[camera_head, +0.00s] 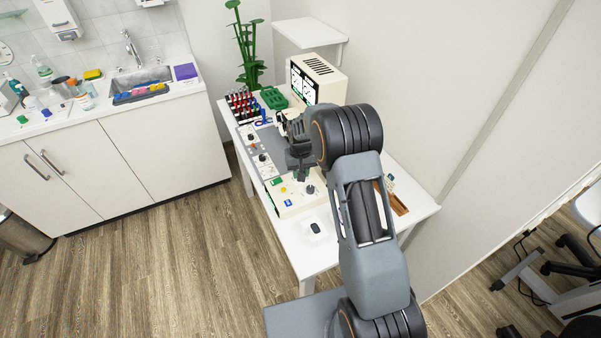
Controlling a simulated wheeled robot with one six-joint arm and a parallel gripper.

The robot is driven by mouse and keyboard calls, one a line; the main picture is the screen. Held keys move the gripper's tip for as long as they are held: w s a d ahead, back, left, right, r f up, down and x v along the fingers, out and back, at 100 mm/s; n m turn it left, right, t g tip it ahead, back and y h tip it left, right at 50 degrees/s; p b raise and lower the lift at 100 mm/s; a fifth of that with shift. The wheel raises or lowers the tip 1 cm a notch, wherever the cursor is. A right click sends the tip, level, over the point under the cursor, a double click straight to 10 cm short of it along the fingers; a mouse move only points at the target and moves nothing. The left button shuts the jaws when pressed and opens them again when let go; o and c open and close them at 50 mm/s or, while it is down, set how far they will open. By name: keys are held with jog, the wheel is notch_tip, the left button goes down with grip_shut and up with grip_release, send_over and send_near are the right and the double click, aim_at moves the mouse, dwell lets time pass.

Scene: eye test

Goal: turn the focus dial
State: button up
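A cream control panel (290,208) lies on the white table (318,255). It carries a dark grey round knob (310,189) with a paler ring, a green button, a yellow button and a blue button. I cannot read any label, so I cannot tell for sure which knob is the focus dial. A longer grey panel (259,152) with several small knobs lies further back on the left. My gripper (298,174) points down above the back part of the cream panel, close to the dark knob. Its fingertips are small and partly hidden, and I cannot tell if they touch anything.
A monitor (318,82), a rack of red-capped tubes (241,104) and a green rack (273,98) stand at the table's back. A brown tray (392,197) lies right, partly behind my arm.

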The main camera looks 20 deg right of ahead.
dwell(0.4)
jog(key=o, duration=0.9)
jog(key=shift+o, duration=0.2)
jog(key=shift+r, duration=0.1)
notch_tip(320, 180, up, 14)
jog(key=b, duration=0.1)
jog(key=s+r+t, duration=0.2)
jog(key=s, duration=1.1)
jog(key=s+r+t, duration=0.2)
jog(key=s+r, duration=0.1)
jog(key=s, duration=1)
jog(key=shift+s+n, duration=0.3)
jog(key=shift+s, duration=0.1)
